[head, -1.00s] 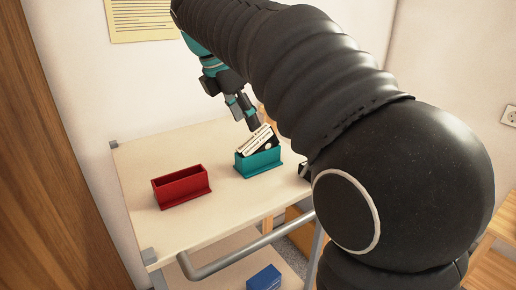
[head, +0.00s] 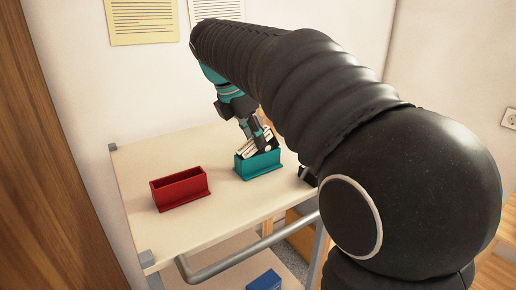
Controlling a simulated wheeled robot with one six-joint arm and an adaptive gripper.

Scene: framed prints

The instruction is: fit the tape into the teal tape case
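The teal tape case (head: 260,166) stands on the cart's top, right of the middle. The tape (head: 246,149), black with a pale label, sits tilted in the case's opening, with its upper part sticking out above the rim. My gripper (head: 259,138) is down at the tape's upper part, with its fingers touching or very close to it. The fingers partly cover the tape, and I cannot tell whether they are closed on it. The tape's lower part is hidden inside the case.
A red case (head: 180,188), which looks empty, stands to the left on the cart top (head: 160,150). A dark object (head: 307,175) is partly hidden by my arm at the right edge. A blue item (head: 265,281) lies on the lower shelf.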

